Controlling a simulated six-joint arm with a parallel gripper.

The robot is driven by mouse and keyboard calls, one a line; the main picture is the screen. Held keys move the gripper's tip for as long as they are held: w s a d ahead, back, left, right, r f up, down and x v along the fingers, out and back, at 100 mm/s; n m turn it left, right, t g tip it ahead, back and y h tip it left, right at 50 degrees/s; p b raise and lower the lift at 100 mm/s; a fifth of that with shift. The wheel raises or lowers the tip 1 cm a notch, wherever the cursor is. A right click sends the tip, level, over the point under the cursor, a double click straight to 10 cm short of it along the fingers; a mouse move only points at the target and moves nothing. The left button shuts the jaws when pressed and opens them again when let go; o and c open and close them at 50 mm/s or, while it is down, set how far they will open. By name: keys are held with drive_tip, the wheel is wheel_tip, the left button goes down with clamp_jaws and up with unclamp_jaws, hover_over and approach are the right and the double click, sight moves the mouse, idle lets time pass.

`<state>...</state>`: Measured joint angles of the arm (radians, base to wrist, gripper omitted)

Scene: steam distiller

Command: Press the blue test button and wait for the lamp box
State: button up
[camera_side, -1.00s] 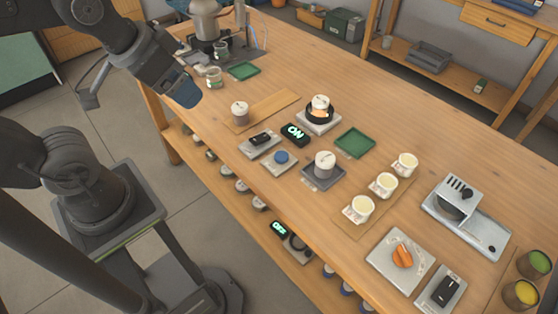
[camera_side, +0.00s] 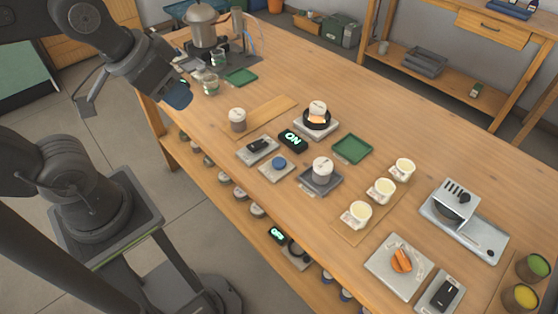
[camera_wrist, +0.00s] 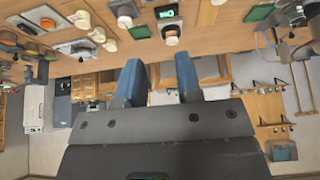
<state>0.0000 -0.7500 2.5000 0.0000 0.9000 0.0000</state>
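The blue test button (camera_side: 279,163) is a round cap on a light square plate near the middle of the table. Just behind it is a small black box with a lit green "ON" (camera_side: 293,139), which looks like the lamp box; its lit face also shows at the top of the wrist view (camera_wrist: 167,11). My gripper (camera_side: 178,95) is raised at the table's left edge, well away from the button and touching nothing. In the wrist view its two blue fingers (camera_wrist: 160,78) are apart with nothing between them.
A black rocker switch (camera_side: 258,145) sits left of the button, a lidded cup (camera_side: 322,168) on a grey plate right of it. Cream cups, an orange knob (camera_side: 401,260) and green trays (camera_side: 352,148) stand around. A second lit display (camera_side: 277,235) is on the lower shelf.

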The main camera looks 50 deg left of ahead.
clamp_jaws()
idle(1.1)
